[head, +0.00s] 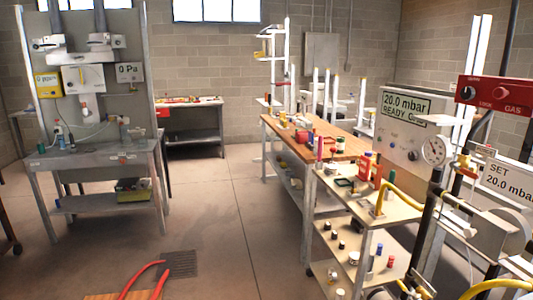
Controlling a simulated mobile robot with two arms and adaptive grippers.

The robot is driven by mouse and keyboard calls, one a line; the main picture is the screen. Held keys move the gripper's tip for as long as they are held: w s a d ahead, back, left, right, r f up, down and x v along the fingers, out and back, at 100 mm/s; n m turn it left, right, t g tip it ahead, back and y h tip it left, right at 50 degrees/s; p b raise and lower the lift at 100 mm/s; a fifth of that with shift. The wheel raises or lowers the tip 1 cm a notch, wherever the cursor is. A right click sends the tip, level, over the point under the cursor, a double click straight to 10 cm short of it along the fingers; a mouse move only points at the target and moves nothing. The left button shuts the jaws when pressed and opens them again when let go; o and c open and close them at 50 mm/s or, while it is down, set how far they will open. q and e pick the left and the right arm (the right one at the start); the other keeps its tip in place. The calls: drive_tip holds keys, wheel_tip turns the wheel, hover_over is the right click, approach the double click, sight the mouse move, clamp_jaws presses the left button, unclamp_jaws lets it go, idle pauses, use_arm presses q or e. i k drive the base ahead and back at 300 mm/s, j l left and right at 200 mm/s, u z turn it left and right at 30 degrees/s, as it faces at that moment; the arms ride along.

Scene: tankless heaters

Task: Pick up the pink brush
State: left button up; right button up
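A small upright pink item (320,147) stands at the near end of the long wooden-topped workbench (343,147), right of the middle of the head view. It may be the pink brush, but it is too small to tell its shape surely. A reddish rounded item (302,136) sits just behind it, among other small things. I see neither of my grippers in the head view.
A lower shelf cart (345,210) with bottles and jars adjoins the bench's near end. Gas test panels (405,130) and pipes crowd the right. A grey bench (95,155) stands left. Red hoses (140,280) lie at the bottom. The central floor (225,215) is clear.

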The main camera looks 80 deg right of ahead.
sight(320, 141)
drive_tip(key=l+z, duration=0.15)
drive_tip(key=z, duration=2.3)
drive_tip(key=i+l+z, duration=0.25)
drive_tip(key=l, duration=0.3)
drive_tip(key=i+l+z, duration=0.2)
drive_tip(key=i+l, duration=0.25)
drive_tip(key=i+j, duration=0.3)
drive_tip(key=i, duration=0.25)
drive_tip(key=i+j+z, duration=0.1)
drive_tip(key=i+j, duration=0.2)
drive_tip(key=i, duration=0.2)
drive_tip(key=i+j, duration=0.35)
drive_tip(key=i, duration=0.2)
drive_tip(key=l+z, duration=0.05)
